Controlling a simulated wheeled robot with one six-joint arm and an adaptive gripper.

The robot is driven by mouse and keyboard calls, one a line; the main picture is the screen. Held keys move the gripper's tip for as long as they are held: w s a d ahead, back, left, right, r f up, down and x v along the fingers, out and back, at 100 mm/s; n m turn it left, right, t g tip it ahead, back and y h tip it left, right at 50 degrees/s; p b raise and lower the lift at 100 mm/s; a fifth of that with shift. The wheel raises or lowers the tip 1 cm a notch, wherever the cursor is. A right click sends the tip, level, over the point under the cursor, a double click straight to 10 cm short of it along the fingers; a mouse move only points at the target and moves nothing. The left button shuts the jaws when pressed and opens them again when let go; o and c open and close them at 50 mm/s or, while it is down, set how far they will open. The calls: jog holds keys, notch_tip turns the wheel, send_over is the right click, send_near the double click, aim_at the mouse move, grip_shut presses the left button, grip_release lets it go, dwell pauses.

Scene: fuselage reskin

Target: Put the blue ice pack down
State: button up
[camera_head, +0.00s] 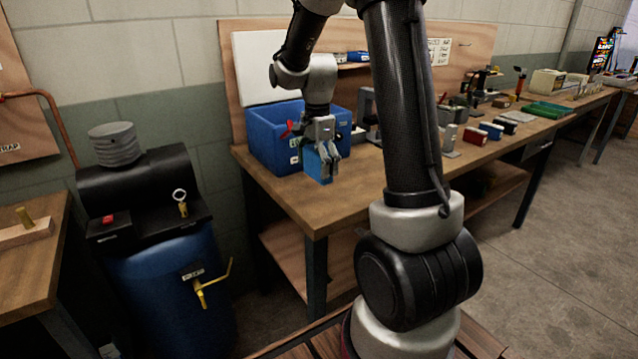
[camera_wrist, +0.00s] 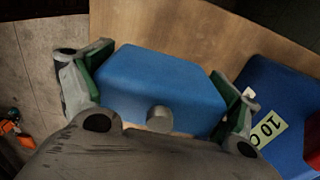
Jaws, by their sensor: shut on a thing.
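The blue ice pack (camera_wrist: 160,82) is a flat blue block. My gripper (camera_wrist: 163,100) is shut on it, one finger against each side. In the head view, my gripper (camera_head: 322,158) points down and holds the ice pack (camera_head: 314,164) at the front left part of the wooden workbench (camera_head: 335,205). I cannot tell whether the pack's lower end touches the bench top. Part of the pack is hidden by my fingers.
A blue bin (camera_head: 270,140) stands on the bench just behind my gripper; the wrist view shows its labelled side (camera_wrist: 262,105). Several small blocks and a green tray (camera_head: 548,110) lie farther right. Bench top in front of my gripper is clear. A blue drum (camera_head: 165,290) stands left.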

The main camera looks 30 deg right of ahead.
jog(key=shift+f, duration=2.95)
jog(key=shift+f, duration=0.1)
jog(key=o, duration=1.1)
jog(key=shift+c, duration=0.2)
